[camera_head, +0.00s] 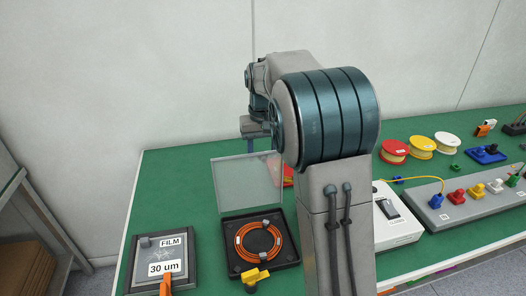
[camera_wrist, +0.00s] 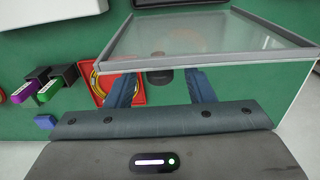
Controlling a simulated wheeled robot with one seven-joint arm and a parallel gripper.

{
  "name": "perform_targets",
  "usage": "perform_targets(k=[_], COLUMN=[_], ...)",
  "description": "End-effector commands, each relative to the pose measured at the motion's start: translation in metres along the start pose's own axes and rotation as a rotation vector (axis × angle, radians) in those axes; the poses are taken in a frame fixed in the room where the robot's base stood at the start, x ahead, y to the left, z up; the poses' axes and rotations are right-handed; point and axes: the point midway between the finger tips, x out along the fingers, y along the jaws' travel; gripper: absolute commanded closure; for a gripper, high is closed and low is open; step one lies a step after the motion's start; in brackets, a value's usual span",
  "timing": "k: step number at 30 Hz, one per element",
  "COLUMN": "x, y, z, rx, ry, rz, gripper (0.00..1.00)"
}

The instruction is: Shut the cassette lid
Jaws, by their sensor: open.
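The cassette is a black square tray (camera_head: 291,250) holding an orange cable coil (camera_head: 259,243), in the middle of the head view. Its clear lid (camera_head: 240,184) stands raised, close to upright, along the tray's back edge. In the wrist view the lid (camera_wrist: 200,38) is a large grey-framed pane across the top, close to my gripper. My gripper (camera_wrist: 161,88) shows two blue fingers spread apart with nothing held between them. In the head view it is behind the lid's upper edge, mostly hidden by my arm. Whether the fingers touch the lid is unclear.
A red tray (camera_wrist: 139,90) with a yellow ring lies below my fingers. Left of the cassette is a FILM panel (camera_head: 147,281); a yellow piece (camera_head: 255,275) sits at the cassette's front. To the right are a white box (camera_head: 397,229) and a grey connector panel (camera_head: 462,206).

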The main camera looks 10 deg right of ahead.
Motion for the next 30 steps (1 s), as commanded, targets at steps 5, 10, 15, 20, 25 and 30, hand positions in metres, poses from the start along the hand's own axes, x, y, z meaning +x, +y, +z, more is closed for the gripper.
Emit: perform_targets(k=[5,10,15,20,25,30], x=[0.003,0.002,0.002,0.002,0.003,0.004], y=[0.000,0.000,0.000,-0.001,-0.003,-0.010], z=[0.000,0.000,0.000,0.001,0.004,0.013], rx=[0.000,-0.001,-0.001,-0.002,-0.007,-0.019], ry=[0.000,0.000,0.000,0.004,0.035,0.106], rz=[0.000,0.000,0.000,0.000,0.000,-0.001], gripper=[0.52,0.63,1.00,1.00,1.00,1.00])
